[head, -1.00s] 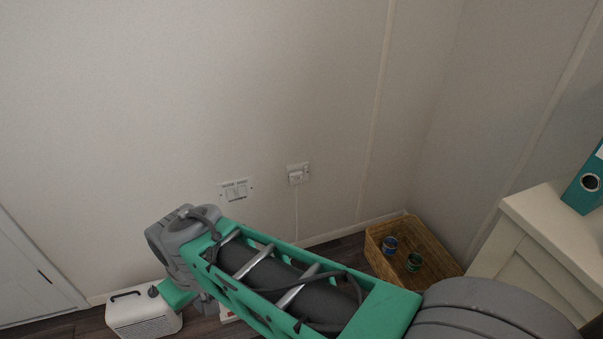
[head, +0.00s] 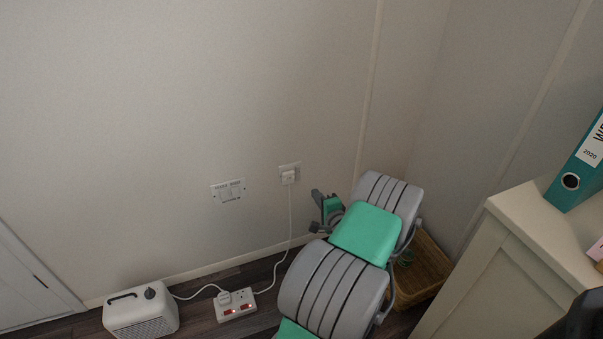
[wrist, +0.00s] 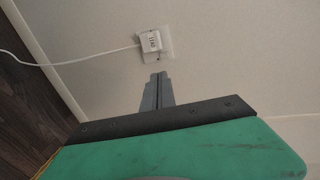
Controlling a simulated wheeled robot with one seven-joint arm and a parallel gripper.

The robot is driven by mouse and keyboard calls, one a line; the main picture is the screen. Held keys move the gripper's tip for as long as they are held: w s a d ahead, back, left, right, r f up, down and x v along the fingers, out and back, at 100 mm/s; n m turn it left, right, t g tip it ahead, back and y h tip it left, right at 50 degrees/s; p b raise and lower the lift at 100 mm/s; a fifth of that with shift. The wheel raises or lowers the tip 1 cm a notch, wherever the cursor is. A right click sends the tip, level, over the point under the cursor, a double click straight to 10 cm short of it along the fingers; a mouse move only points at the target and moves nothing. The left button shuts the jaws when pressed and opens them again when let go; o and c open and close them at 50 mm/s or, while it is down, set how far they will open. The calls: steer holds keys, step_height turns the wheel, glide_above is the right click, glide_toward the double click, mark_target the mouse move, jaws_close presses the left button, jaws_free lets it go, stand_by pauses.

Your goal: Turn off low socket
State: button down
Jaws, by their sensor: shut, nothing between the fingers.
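The low wall socket (head: 290,168) is a white plate on the back wall with a white plug (head: 288,178) in it. In the wrist view the socket plate (wrist: 168,45) shows just beyond the fingertips, with the plug (wrist: 149,42) covering part of it. My gripper (wrist: 156,80) is shut and empty, apart from the socket, its tips pointing towards the plate. In the head view my gripper (head: 318,198) shows small, to the right of and below the socket. I cannot make out the socket's switch position.
A white cable runs down to an extension block (head: 235,304) with red lights on the floor. A white heater (head: 141,309) stands left of it. A double switch plate (head: 228,191) is left of the socket. A wicker basket (head: 432,262) and cream cabinet (head: 500,265) are on the right.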

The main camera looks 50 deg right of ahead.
steer(key=shift+w, duration=0.1)
steer(key=b, duration=0.3)
glide_toward(298, 169)
steer(key=w+f, duration=0.1)
steer(key=f, duration=0.1)
steer(key=w+d, duration=0.1)
steer(key=w+d+b, duration=0.1)
steer(key=w+d, duration=0.1)
steer(key=w, duration=0.1)
steer(key=shift+w+r, duration=0.1)
steer(key=shift+r, duration=0.2)
steer(key=shift+w+d+r, duration=0.1)
